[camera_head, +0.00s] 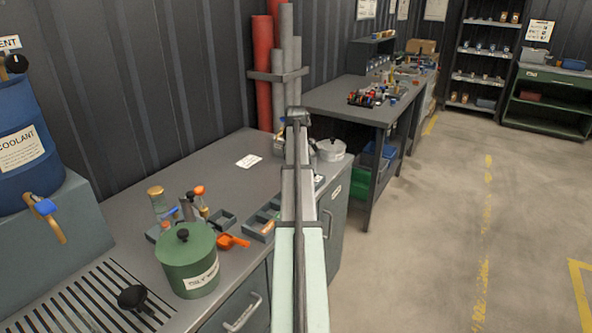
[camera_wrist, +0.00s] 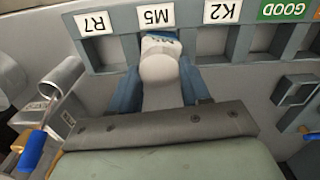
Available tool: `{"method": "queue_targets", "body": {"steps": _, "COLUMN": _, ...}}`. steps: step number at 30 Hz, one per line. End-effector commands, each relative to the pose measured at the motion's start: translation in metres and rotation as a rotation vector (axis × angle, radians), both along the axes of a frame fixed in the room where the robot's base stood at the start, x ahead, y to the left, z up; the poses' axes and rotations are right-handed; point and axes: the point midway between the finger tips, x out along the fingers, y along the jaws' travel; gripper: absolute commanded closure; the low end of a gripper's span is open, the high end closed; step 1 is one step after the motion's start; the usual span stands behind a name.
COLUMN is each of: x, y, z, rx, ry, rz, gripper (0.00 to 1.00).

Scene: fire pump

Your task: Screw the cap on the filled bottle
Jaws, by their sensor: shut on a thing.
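In the wrist view my gripper (camera_wrist: 161,78) has its blue fingers on either side of a pale, rounded thing (camera_wrist: 158,66) and is shut on it. I cannot tell whether this is the cap or a bottle. It is in front of a grey rack (camera_wrist: 208,42) with labels R7, M5 and K2 upside down. In the head view a small bottle with a gold top (camera_head: 156,197) stands on the left bench, behind the green pot. I cannot tell whether it is the filled bottle. My arm covers the middle of the head view, and the held thing is not clear there.
The green lidded pot (camera_head: 188,262), an orange tool (camera_head: 233,241) and small grey trays (camera_head: 262,220) sit on the grey bench (camera_head: 215,182). A blue coolant drum (camera_head: 22,150) stands at left. A metal cylinder (camera_wrist: 62,78) is left of my gripper. The bench's back middle is mostly clear.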

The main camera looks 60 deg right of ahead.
Motion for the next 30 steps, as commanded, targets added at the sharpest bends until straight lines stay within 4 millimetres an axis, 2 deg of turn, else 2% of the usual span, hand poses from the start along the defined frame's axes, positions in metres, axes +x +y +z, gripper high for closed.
{"method": "queue_targets", "body": {"steps": 9, "x": 0.0, "y": -0.0009, "z": -0.0002, "rx": 0.0, "ry": 0.0, "rz": -0.28, "gripper": 0.8}}
{"method": "queue_targets", "body": {"steps": 23, "x": 0.0, "y": -0.001, "z": -0.0003, "rx": 0.0, "ry": 0.0, "rz": -0.335, "gripper": 0.8}}
{"method": "queue_targets", "body": {"steps": 30, "x": -0.0003, "y": -0.0015, "z": -0.0004, "rx": 0.0, "ry": 0.0, "rz": -0.534, "gripper": 0.8}}
